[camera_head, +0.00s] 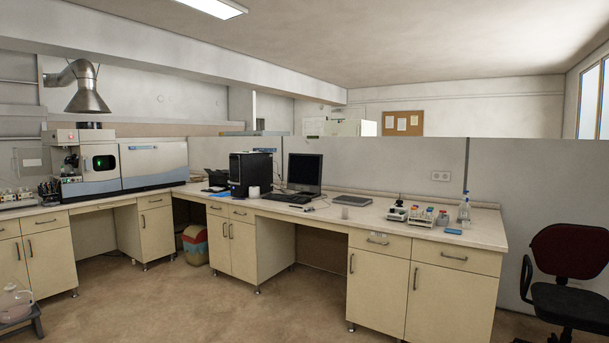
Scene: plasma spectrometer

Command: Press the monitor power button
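The monitor (305,171) stands upright on the bench against the grey partition, right of the black computer tower (250,173). Its screen is dark. Its power button is too small to make out at this distance. A black keyboard (287,198) lies in front of it on the bench. My gripper and arm are not in view.
The long L-shaped bench (330,211) has cabinets below. The spectrometer (150,165) stands at the left. Bottles and racks (420,215) sit at the bench's right. The middle floor (220,310) is clear.

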